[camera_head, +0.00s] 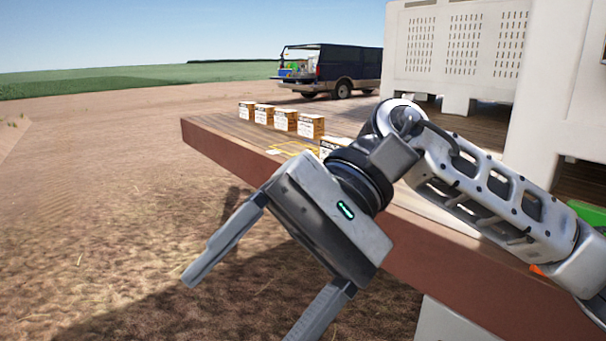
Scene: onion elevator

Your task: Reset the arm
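My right arm comes in from the right, and its grey gripper (242,309) hangs over bare ground in front of the wooden platform (430,258). Its two fingers are spread wide with nothing between them. The tip of the nearer finger is at the bottom edge of the view. The arm crosses in front of the platform and hides part of its top. My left gripper is not in view.
Several small white-and-brown boxes (285,120) stand in a row on the platform, one partly hidden behind my arm. Yellow lines (290,150) mark the boards. Large white crates (455,50) stand at right. A dark van (348,68) is parked behind. Ground at left is clear.

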